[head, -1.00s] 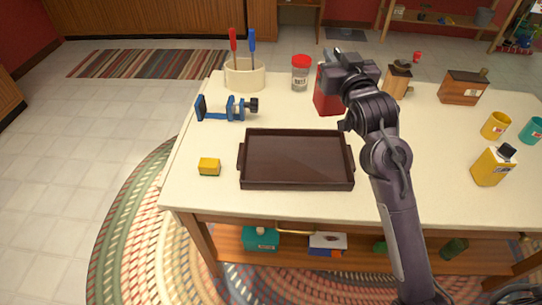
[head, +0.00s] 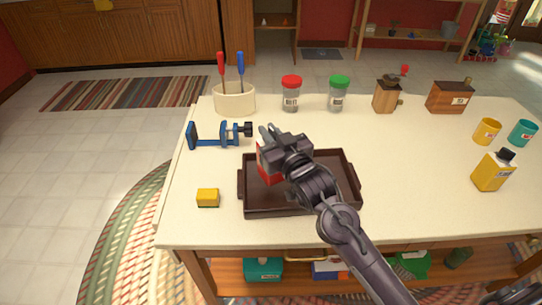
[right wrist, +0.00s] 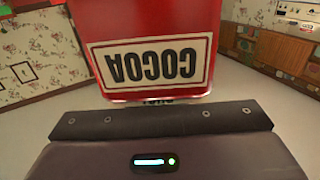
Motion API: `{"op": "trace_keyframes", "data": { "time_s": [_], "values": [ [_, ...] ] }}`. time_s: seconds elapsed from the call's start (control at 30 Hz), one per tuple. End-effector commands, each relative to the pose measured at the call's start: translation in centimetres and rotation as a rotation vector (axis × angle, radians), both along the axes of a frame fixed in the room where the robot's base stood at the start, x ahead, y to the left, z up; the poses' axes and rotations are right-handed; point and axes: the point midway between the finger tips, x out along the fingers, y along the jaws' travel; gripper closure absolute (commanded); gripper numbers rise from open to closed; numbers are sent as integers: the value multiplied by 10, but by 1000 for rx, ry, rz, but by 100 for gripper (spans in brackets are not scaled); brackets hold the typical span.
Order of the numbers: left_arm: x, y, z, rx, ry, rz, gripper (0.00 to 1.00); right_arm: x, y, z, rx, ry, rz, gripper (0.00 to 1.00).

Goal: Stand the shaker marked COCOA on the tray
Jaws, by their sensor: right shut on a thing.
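The red shaker (head: 266,165) is in my right gripper (head: 272,142), over the left-middle part of the dark brown tray (head: 285,212) in the head view. The gripper and arm hide much of it. I cannot tell whether its base touches the tray floor. In the right wrist view, the shaker (right wrist: 150,22) fills the top middle. Its white label reads COCOA (right wrist: 150,62), upside down in that picture. My right gripper (right wrist: 160,118) is shut on it.
A yellow block (head: 207,198) lies left of the tray. A blue clamp (head: 218,134) is behind left. A utensil crock (head: 235,99), a red-lidded jar (head: 291,95) and a green-lidded jar (head: 339,94) stand behind.

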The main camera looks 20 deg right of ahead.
Motion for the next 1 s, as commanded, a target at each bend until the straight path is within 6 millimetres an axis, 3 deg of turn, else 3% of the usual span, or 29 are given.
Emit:
{"op": "trace_keyframes", "data": {
  "time_s": [0.1,0.27,0.53,0.97,1.0],
  "values": [
    [1,4,0,5,-1,2,13,0,-1,-19,0,-1,-2,100],
    [3,6,0,7,-4,5,13,0,0,-32,0,-2,-1,100],
    [4,6,-1,8,-6,5,13,0,0,-69,0,-1,-2,100],
    [5,6,-2,7,-7,4,13,0,0,-75,0,-3,-1,100],
    [5,6,-2,7,-7,4,13,0,0,-75,0,-2,-1,85]
  ]
}}
